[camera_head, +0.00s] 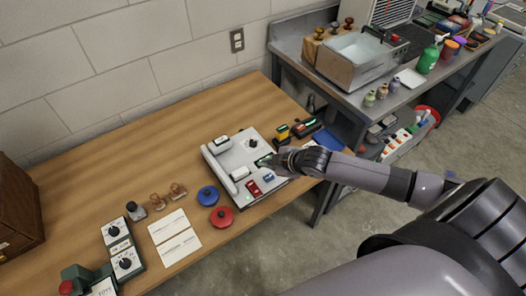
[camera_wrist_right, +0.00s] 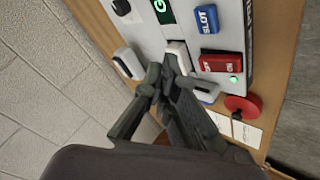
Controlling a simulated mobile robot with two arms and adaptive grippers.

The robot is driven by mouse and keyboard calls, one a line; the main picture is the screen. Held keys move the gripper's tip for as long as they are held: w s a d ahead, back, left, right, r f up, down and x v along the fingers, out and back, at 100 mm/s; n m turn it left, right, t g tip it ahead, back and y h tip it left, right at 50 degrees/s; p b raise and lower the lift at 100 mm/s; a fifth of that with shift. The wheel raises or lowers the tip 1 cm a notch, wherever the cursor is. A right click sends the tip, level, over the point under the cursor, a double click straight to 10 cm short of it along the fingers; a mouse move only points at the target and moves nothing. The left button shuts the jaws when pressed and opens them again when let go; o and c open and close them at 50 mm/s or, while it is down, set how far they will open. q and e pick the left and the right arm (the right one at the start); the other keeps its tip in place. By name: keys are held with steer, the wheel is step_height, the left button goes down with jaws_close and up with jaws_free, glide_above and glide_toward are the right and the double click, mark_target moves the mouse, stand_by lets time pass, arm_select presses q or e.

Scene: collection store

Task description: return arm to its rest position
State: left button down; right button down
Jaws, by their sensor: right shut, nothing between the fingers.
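My right arm comes in from the right in the head view, and its gripper (camera_head: 278,161) is at the grey control panel (camera_head: 228,161) on the wooden table. In the right wrist view the right gripper (camera_wrist_right: 166,75) is shut and empty. Its fingertips are at a white part of the panel, close to a green label; I cannot tell whether they touch. The panel carries a red switch (camera_head: 253,188), a blue switch (camera_head: 269,178) and a small lit green light (camera_wrist_right: 233,79). My left gripper does not show in either view.
A blue knob (camera_head: 208,195) and a red knob (camera_head: 222,216) lie left of the panel on the wooden table (camera_head: 150,125). White cards (camera_head: 175,237) and wooden stamps lie further left. A metal bench (camera_head: 330,80) with a steel box (camera_head: 350,68) stands at the back right.

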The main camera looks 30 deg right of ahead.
steer(key=s+a+m+g, duration=0.2)
steer(key=s+a+m, duration=0.2)
steer(key=s+a, duration=0.6)
steer(key=s+d+r+m+g+h, duration=0.25)
steer(key=s+m, duration=0.35)
steer(key=s, duration=0.8)
steer(key=s+f+g+b, duration=0.1)
steer(key=s+f+b, duration=0.1)
steer(key=f, duration=1.4)
steer(key=s+f+g+b, duration=0.1)
steer(key=f+b, duration=0.1)
steer(key=f, duration=1.3)
steer(key=s+d+f+g+b, duration=0.1)
steer(key=s+d+f+b, duration=0.1)
steer(key=s+f, duration=1.3)
steer(key=shift+s+f, duration=0.4)
steer(key=shift+f, duration=0.3)
